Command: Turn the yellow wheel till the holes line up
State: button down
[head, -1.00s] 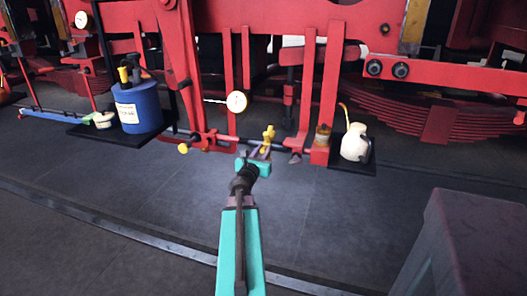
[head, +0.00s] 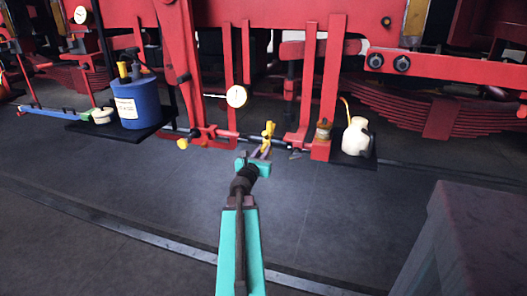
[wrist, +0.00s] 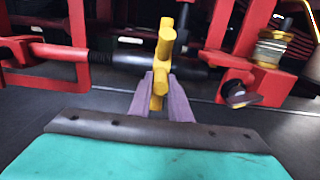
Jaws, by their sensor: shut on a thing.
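The yellow wheel (head: 268,136) sits on a dark horizontal rod between red brackets, low under the red frame. It also shows in the wrist view (wrist: 161,62), seen nearly edge-on, with knobs sticking up and down. My gripper (head: 258,156) reaches it from the front. In the wrist view the purple fingers of my gripper (wrist: 162,98) are shut on the wheel's lower part, one on each side. The rod (wrist: 125,60) runs left to a red fork (wrist: 60,52) and right toward a red bracket (wrist: 240,78). I cannot make out the holes.
A white round dial (head: 237,96) hangs above left of the wheel. A blue drum (head: 137,106) stands on a black shelf at left. A white oil can (head: 355,138) stands on a shelf at right. A grey block (head: 470,240) fills the lower right. The floor between is clear.

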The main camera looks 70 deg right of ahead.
jog(key=shift+f, duration=0.3)
jog(key=f+b, duration=0.1)
jog(key=d+f+b, duration=0.1)
jog(key=b, duration=0.1)
jog(key=shift+f, duration=0.2)
dwell(0.6)
jog(key=shift+d+f+b, duration=0.35)
jog(key=shift+f+b, duration=0.25)
jog(key=shift+b, duration=0.1)
jog(key=shift+d+f, duration=0.1)
jog(key=shift+f, duration=0.05)
dwell(0.3)
jog(key=c, duration=1.6)
grip_release()
